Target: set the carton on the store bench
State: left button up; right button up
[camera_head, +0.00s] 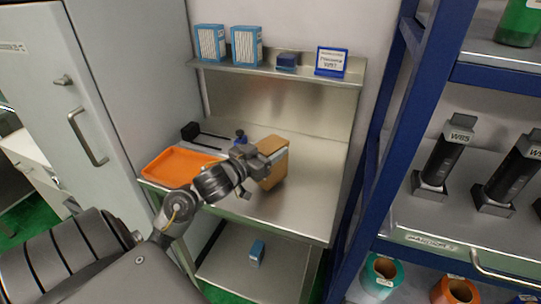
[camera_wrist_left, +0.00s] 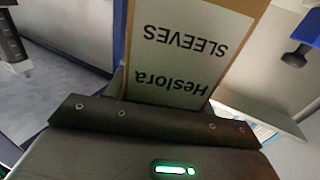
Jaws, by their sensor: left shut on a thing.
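A brown carton (camera_head: 274,166) is at my left gripper (camera_head: 256,164), over the right half of the steel bench (camera_head: 314,207). The gripper is shut on the carton. In the left wrist view the carton (camera_wrist_left: 222,10) fills the middle, with a white label reading "Heslora SLEEVES" upside down. I cannot tell whether the carton's base touches the bench top. The fingertips are mostly hidden. My right gripper is out of view.
An orange tray (camera_head: 165,172) lies on the bench's left part. A shelf above holds blue-and-white boxes (camera_head: 246,46) and a sign (camera_head: 331,62). A blue rack (camera_head: 383,140) stands close on the right, a grey cabinet (camera_head: 110,90) on the left. The bench's right front is clear.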

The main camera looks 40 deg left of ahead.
pick_arm(q)
jog(key=shift+f, duration=0.9)
jog(key=shift+f, duration=0.1)
jog(key=o, duration=1.2)
